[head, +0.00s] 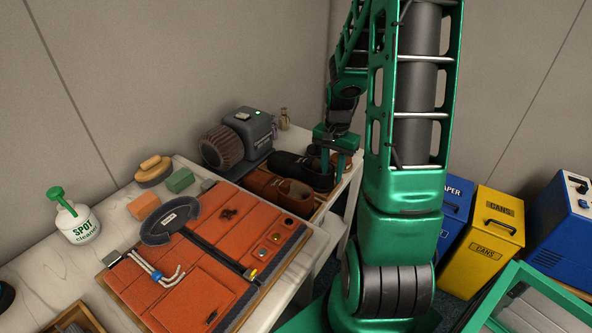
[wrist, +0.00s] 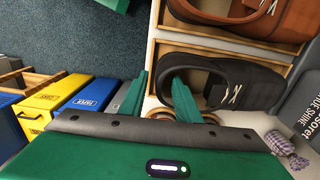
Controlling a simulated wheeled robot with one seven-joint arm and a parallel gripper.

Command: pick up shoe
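A black shoe (wrist: 245,84) with pale laces lies in a shallow wooden tray, its heel toward my gripper in the wrist view. It also shows in the head view (head: 298,168). My gripper (wrist: 158,82) is open at its heel. One green finger is outside the heel and the other overlaps the shoe's opening; I cannot tell how deep it reaches. In the head view my gripper (head: 338,143) is at the tray's far right end. A brown shoe (wrist: 240,14) lies beside the black one. Another brown shoe (wrist: 208,118) is mostly hidden behind my gripper.
A dark grey machine (head: 243,138) stands behind the shoes on the pale bench. An orange panel with tools (head: 200,265) and a spot cleaner bottle (head: 73,220) are toward the left. Yellow (head: 484,243) and blue (head: 450,208) bins stand right of the bench.

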